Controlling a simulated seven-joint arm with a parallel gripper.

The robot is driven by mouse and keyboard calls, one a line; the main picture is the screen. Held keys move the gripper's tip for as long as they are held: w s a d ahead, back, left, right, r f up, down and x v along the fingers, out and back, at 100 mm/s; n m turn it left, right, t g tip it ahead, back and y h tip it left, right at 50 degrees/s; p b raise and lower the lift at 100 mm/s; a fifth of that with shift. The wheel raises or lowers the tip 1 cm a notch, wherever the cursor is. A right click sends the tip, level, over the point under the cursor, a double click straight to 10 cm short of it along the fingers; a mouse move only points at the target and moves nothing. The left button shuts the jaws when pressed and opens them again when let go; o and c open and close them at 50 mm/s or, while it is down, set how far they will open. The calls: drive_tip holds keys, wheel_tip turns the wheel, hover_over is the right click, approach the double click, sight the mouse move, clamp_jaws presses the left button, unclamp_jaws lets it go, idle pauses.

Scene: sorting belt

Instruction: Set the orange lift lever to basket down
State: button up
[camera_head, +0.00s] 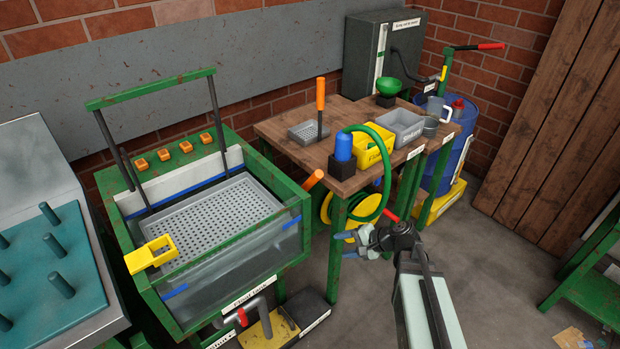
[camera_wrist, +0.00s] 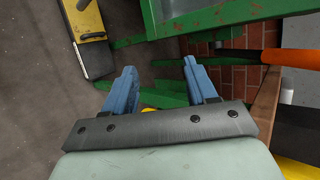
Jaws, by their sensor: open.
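The lift lever's orange grip (camera_head: 313,180) sticks out at the right side of the green tank frame, tilted up to the right. In the wrist view the orange grip (camera_wrist: 282,57) lies to the right, beyond my fingers. My gripper (camera_head: 360,243) is open and empty, to the right of the lever and lower in the picture. Its blue fingers (camera_wrist: 160,78) are apart in the wrist view, touching nothing. Any lever position labels cannot be read.
A yellow-and-black pedal (camera_head: 283,328) stands on the floor.

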drive_tip(key=w+a+r+m+t+y, duration=0.1)
drive_tip(key=w+r+m+t+y, duration=0.5)
drive_tip(key=r+m, duration=0.85)
drive_tip(key=shift+m+t+h, duration=0.4)
drive_tip(key=shift+m+h, duration=0.2)
drive_tip(key=shift+m, duration=0.25)
drive_tip(key=x, duration=0.5)
drive_tip(key=f+x, duration=0.1)
drive_tip(key=x, duration=0.9)
drive_tip(key=shift+w+d+f, duration=0.2)
drive_tip(key=shift+w+f, duration=0.05)
drive_tip(key=shift+w, duration=0.05)
drive_tip(key=shift+c, duration=0.4)
clamp_jaws()
